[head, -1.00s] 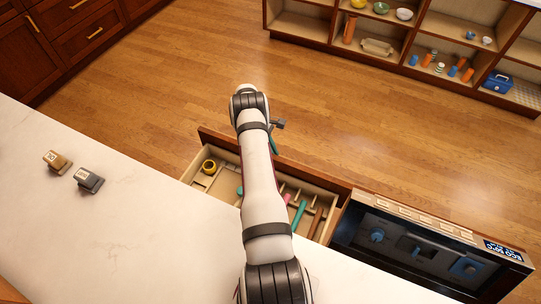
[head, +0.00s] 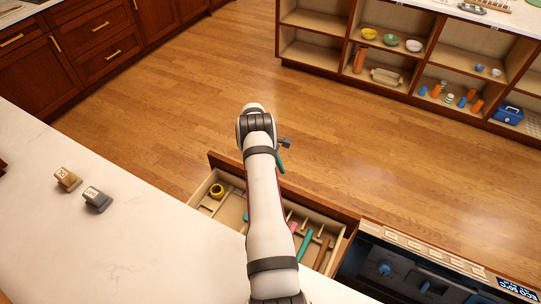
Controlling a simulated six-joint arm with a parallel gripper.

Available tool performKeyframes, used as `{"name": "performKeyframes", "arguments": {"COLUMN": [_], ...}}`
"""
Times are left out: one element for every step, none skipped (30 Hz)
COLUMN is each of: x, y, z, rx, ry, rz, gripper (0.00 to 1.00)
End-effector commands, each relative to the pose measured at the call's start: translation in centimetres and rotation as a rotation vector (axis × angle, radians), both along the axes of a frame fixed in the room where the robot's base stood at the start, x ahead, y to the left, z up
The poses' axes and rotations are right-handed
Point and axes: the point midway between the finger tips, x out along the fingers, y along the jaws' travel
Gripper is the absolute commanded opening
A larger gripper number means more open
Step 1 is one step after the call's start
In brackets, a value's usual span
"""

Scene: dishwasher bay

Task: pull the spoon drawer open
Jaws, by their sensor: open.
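The spoon drawer (head: 225,207) stands pulled out from under the white counter, its wooden front (head: 306,196) facing the floor. Inside are a yellow round item (head: 217,190), a teal utensil (head: 302,243) and a brown utensil (head: 321,253) between dividers. My arm crosses above the drawer and hides its middle. My gripper (head: 281,155) is just beyond the drawer front, partly hidden behind my arm, and open. A teal part of it shows close to the front's top edge. I cannot tell whether it touches the front or its handle.
A dishwasher (head: 420,275) with dark insides is open to the right of the drawer. Two small labelled blocks (head: 67,179) (head: 97,198) stand on the counter (head: 130,240) at left. The wooden floor (head: 180,110) beyond is clear up to the shelves (head: 400,65).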

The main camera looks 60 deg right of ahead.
Motion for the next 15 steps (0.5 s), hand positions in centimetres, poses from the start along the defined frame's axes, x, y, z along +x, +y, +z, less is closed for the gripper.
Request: {"name": "performKeyframes", "arguments": {"x": [0.5,0.8,1.1,1.4,1.7,2.1,2.3,2.6,3.0,3.2,3.5,3.8,4.0,4.2,4.4], "y": [0.0,0.0,0.0,-0.1,0.0,0.0,0.0,0.0,0.0,0.0,-0.1,0.0,0.0,0.0,0.0], "z": [1.1,1.7,2.6,3.2,3.9,4.9,5.5,6.2,7.1,7.7,8.3,9.1,9.6,10.0,10.5], "rx": [-0.002,-0.002,-0.003,-0.003,-0.002,-0.003,-0.002,-0.002,-0.001,-0.002,-0.003,-0.002,-0.001,-0.002,0.000], "ry": [-0.001,-0.002,-0.001,-0.002,-0.002,-0.002,-0.002,-0.002,-0.002,-0.002,-0.002,-0.002,-0.001,-0.002,-0.001], "rz": [0.002,0.002,0.001,0.001,0.001,0.001,0.001,0.001,0.002,0.001,0.001,0.001,0.000,0.001,0.001], "gripper": [0.41,0.41,0.41,0.41,0.41,0.41,0.41,0.41,0.41,0.41,0.41,0.41,0.41,0.41,0.41]}}
